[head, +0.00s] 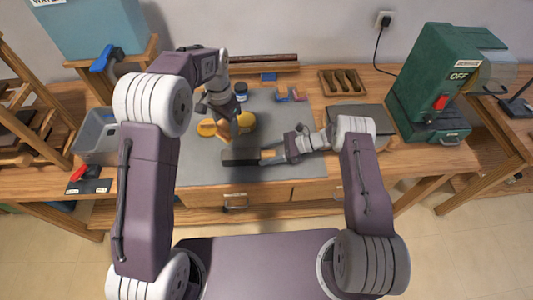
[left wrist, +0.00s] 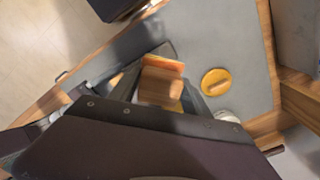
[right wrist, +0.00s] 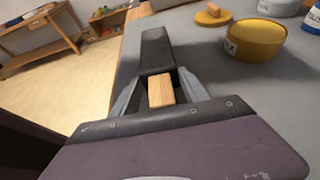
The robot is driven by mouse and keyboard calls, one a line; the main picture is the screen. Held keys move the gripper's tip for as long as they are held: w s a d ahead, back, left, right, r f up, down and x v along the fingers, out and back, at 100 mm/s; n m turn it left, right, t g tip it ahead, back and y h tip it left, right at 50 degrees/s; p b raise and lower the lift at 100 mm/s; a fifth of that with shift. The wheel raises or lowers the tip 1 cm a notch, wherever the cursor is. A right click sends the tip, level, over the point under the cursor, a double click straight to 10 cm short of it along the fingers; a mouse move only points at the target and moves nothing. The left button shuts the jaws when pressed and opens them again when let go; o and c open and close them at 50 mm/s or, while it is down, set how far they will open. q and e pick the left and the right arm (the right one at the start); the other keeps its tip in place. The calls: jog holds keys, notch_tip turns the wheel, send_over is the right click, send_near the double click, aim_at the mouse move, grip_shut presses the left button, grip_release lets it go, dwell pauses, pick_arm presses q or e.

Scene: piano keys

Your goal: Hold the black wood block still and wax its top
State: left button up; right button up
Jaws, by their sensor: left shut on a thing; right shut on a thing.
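The black wood block (head: 240,158) lies on the grey mat, with a bare wood end on its right. My right gripper (head: 268,154) is shut on that wood end (right wrist: 161,91); the black part (right wrist: 156,50) points away from it in the right wrist view. My left gripper (head: 228,126) is shut on a wooden applicator (head: 223,133) with an orange edge, also in the left wrist view (left wrist: 160,90). The applicator appears above and behind the block's left end, apart from it. A yellow tin (right wrist: 255,40) stands behind the block. Its likely lid (head: 206,127), yellow with a wooden knob, lies left of it.
The grey mat (head: 205,165) covers the bench middle. A green machine (head: 435,85) stands at the right. A grey bin (head: 97,132) and a wooden rack (head: 30,105) stand at the left.

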aim_at(226, 154)
pick_arm(q)
jog(key=d+f, duration=0.6)
jog(key=d, duration=0.1)
jog(key=shift+s+d+f, duration=0.1)
jog(key=shift+d+f, duration=0.1)
jog(key=shift+f, duration=0.2)
jog(key=shift+f, duration=1.85)
jog(key=shift+f, duration=0.65)
jog(key=shift+a, duration=0.1)
jog(key=shift+a+r, duration=0.1)
jog(key=shift+a, duration=4.65)
